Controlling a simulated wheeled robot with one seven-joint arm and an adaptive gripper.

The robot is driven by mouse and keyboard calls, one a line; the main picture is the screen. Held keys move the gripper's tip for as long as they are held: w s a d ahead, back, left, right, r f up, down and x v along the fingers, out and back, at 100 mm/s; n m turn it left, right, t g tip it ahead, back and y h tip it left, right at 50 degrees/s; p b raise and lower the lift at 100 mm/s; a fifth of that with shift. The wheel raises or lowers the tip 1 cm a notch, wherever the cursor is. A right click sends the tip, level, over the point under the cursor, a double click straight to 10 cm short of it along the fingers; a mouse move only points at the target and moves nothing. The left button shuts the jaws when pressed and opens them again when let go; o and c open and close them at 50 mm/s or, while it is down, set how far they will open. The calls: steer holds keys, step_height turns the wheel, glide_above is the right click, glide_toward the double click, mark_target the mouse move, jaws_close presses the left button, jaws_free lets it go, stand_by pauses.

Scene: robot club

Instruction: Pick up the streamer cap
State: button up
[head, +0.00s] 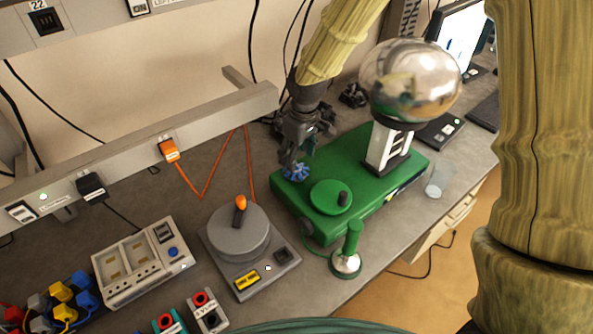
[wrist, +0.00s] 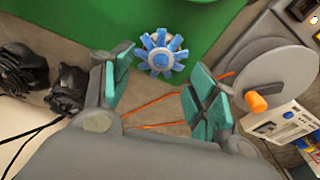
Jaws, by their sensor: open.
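The streamer cap is most likely the small blue, spoked, star-shaped piece (wrist: 161,52) in the wrist view. It also shows in the head view (head: 296,173), at the left end of the green base (head: 350,160). I cannot tell whether it rests on the table or touches the base. My gripper (wrist: 158,76) is open and empty, with teal pads on its fingers. In the wrist view the cap appears just beyond the gap between the fingertips, not between the pads. In the head view my gripper (head: 300,148) is right above the cap and partly hides it.
The green base carries a shiny metal sphere (head: 410,80) on a white column. A green-handled stand (head: 347,255) is in front. A grey turntable (head: 238,235) with an orange knob stands left. An orange cable (head: 205,190) runs behind it. Dark objects (wrist: 68,88) lie left in the wrist view.

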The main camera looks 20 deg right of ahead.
mark_target(297, 168)
steer(key=shift+f+p, duration=0.9)
steer(key=shift+f, duration=0.35)
steer(key=shift+w+f+p, duration=0.15)
steer(key=shift+f+p, duration=0.25)
steer(key=shift+f, duration=0.95)
steer(key=c, duration=1.2)
